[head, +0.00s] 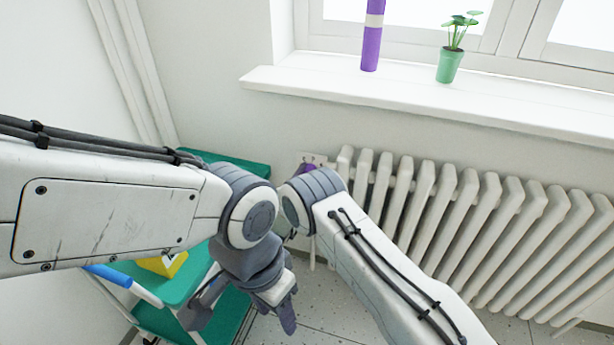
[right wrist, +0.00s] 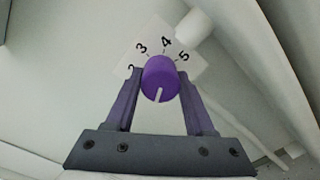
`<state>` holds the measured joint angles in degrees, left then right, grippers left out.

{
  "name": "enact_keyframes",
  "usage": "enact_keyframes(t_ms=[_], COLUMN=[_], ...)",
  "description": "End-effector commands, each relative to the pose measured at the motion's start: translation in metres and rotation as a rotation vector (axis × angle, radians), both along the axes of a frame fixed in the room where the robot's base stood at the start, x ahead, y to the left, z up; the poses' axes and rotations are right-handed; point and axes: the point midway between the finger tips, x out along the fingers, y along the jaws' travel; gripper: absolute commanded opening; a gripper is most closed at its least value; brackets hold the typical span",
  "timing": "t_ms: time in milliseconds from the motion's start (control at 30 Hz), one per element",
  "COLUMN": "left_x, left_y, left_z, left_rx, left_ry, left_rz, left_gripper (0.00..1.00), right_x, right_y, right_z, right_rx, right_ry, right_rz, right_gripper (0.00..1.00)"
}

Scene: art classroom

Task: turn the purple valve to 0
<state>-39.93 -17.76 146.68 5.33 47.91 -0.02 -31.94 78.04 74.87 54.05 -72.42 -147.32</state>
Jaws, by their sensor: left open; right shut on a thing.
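The purple valve (right wrist: 160,80) is a round knob with a white pointer line, in front of a white dial plate (right wrist: 152,50). In the right wrist view the numbers 2, 3, 4 and 5 show; the pointer points down towards my gripper, away from them. The 0 is not visible. My right gripper (right wrist: 161,74) is shut on the valve, one finger on each side. In the head view only a bit of the valve (head: 308,168) shows, and my right arm hides the fingers. My left gripper (head: 241,316) is open and empty, lower left of the valve.
A white radiator (head: 470,215) fills the right side below the windowsill (head: 330,86). A purple-and-white cylinder (head: 372,40) and a potted plant (head: 449,66) stand on the sill. A green-shelved cart (head: 180,285) with a yellow thing (head: 165,264) stands beneath my left arm.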

Motion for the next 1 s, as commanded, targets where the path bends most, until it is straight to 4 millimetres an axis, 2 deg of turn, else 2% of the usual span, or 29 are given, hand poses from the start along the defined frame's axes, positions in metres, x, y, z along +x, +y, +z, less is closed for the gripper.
enact_keyframes(t_ms=[200, 500, 1000], left_x=[0.0, 0.0, 0.0], left_y=[0.0, 0.0, 0.0], left_z=[0.0002, 0.0003, 0.0004], left_rx=[0.0, 0.0, 0.0], left_ry=[0.0, 0.0, 0.0], left_rz=[0.0, 0.0, 0.0], left_gripper=[0.49, 0.49, 0.49], right_x=[-0.0011, -0.0011, -0.0012], right_y=[-0.0009, -0.001, -0.0011], right_z=[-0.0023, -0.0025, -0.0027], right_rx=[-0.172, -0.334, -0.406], right_ry=[0.06, 0.113, 0.136], right_rz=[-0.003, -0.003, -0.002], right_gripper=[0.0, 0.0, 0.0])
